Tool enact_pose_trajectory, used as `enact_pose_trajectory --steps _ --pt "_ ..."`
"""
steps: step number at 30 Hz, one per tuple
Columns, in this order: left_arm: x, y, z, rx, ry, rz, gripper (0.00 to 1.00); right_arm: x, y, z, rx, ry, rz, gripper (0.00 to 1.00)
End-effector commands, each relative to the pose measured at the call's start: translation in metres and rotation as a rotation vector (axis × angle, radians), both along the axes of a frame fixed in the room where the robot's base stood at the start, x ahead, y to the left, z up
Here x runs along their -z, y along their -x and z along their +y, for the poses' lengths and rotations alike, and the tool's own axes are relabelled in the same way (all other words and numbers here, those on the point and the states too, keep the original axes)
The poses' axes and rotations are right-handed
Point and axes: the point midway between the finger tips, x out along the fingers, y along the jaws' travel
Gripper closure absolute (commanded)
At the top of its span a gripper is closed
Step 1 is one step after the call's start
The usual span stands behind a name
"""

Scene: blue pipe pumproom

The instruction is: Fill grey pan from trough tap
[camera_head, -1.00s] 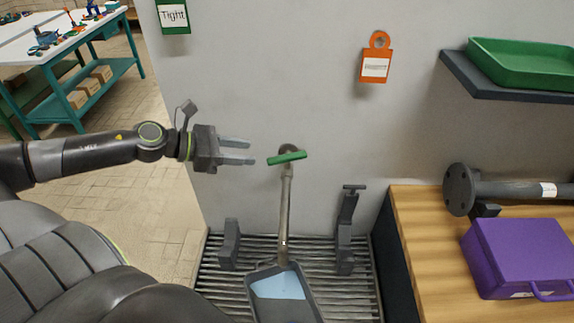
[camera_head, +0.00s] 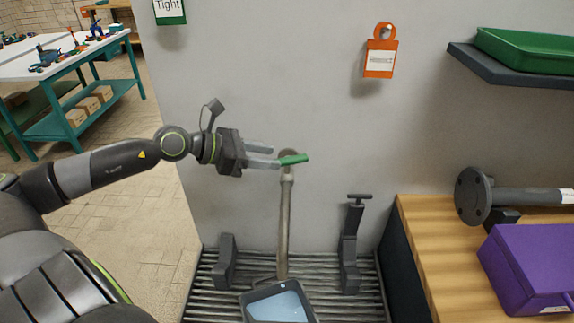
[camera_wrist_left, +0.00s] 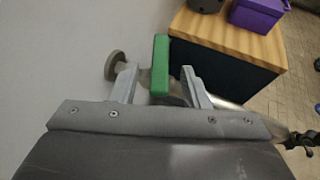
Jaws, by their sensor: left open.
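The trough tap is an upright metal pipe (camera_head: 284,225) at the wall with a green lever handle (camera_head: 294,160) at its top. My left gripper (camera_head: 276,157) is open at the handle's left end. In the left wrist view the green handle (camera_wrist_left: 160,62) lies between its two spread fingers; I cannot tell whether they touch it. The grey pan (camera_head: 246,308) sits on the slatted trough grate (camera_head: 210,300) below the pipe, its near part cut off by the picture edge. A pale blue, water-like surface shows inside it. My right gripper is not in view.
Dark brackets stand left (camera_head: 225,262) and right (camera_head: 350,250) of the pipe on the grate. A wooden bench on the right holds a purple case (camera_head: 535,270) and a flanged pipe (camera_head: 475,196). An orange tag (camera_head: 380,58) hangs on the wall.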

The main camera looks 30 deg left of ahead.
Motion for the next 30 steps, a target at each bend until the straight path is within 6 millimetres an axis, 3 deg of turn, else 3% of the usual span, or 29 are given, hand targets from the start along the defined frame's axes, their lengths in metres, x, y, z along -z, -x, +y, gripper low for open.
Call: enact_pose_trajectory --steps 18,30 --pt "0.018 -0.035 -0.028 0.001 0.006 -0.002 0.58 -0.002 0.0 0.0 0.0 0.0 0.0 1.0" --pt "0.021 -0.04 -0.033 0.001 0.001 0.001 0.58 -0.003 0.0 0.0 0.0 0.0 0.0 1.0"
